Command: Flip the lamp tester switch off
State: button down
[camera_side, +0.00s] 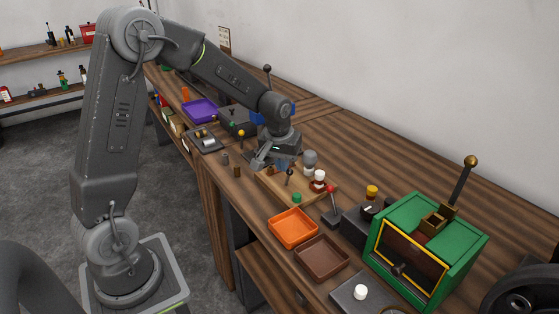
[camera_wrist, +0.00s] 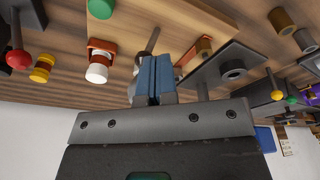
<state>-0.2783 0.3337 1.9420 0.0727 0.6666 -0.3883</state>
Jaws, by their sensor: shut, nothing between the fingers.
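A light wooden board (camera_side: 325,194) on the bench carries a grey dome-shaped bulb (camera_side: 310,157), a white-capped piece on a reddish holder (camera_side: 319,176), a green button (camera_side: 297,198) and a short dark lever (camera_side: 289,176), which looks like the tester's switch. My gripper (camera_side: 282,164) is shut and empty, low over the board's far left part, close to the lever. In the wrist view its blue fingertips (camera_wrist: 154,78) are together, with a dark rod (camera_wrist: 153,38) just beyond them. I cannot tell whether they touch, or which way the switch is set.
A red-knobbed lever (camera_side: 331,190) stands right of the board. An orange tray (camera_side: 292,229) and a brown tray (camera_side: 321,258) lie in front, with a green box (camera_side: 400,220) to the right. A dark plate (camera_wrist: 225,62) is close to my gripper. Open bench lies behind the board.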

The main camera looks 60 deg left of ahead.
jog(key=shift+r, duration=0.1)
jog(key=shift+r, duration=0.75)
jog(key=s+a+v, duration=0.1)
jog(key=v, duration=1)
jog(key=shift+s+a+r, duration=0.2)
jog(key=shift+s+r, duration=0.05)
